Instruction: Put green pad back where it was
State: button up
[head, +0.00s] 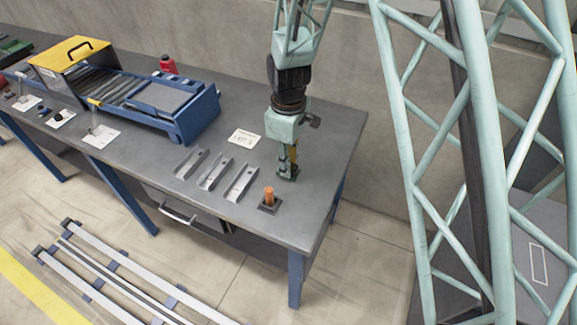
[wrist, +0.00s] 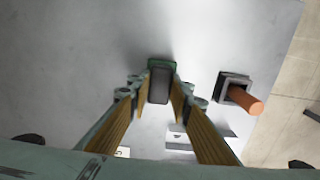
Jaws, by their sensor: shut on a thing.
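The green pad (head: 289,178) is at the lower end of my gripper (head: 289,163), by the right part of the grey bench. In the wrist view my gripper (wrist: 160,88) is shut on the dark grey block on the pad, with a fingertip on each side. The pad's green edge (wrist: 161,64) shows just beyond the block. The pad is at or very near the bench top; I cannot tell whether it touches. Most of its underside and flat part are hidden.
An orange peg on a dark square base (head: 268,199) stands left of and nearer than the pad. Several metal channels (head: 214,170) lie to the left. A white card (head: 244,138) lies behind them. A blue feeder tray (head: 187,121) is farther left. The bench's right edge (head: 349,155) is close.

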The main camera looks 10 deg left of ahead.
jog(key=shift+f, duration=0.25)
jog(key=o, duration=0.8)
jog(key=shift+r, duration=0.2)
notch_tip(320, 180, up, 12)
jog(key=p, duration=0.1)
dwell(0.5)
dwell(0.6)
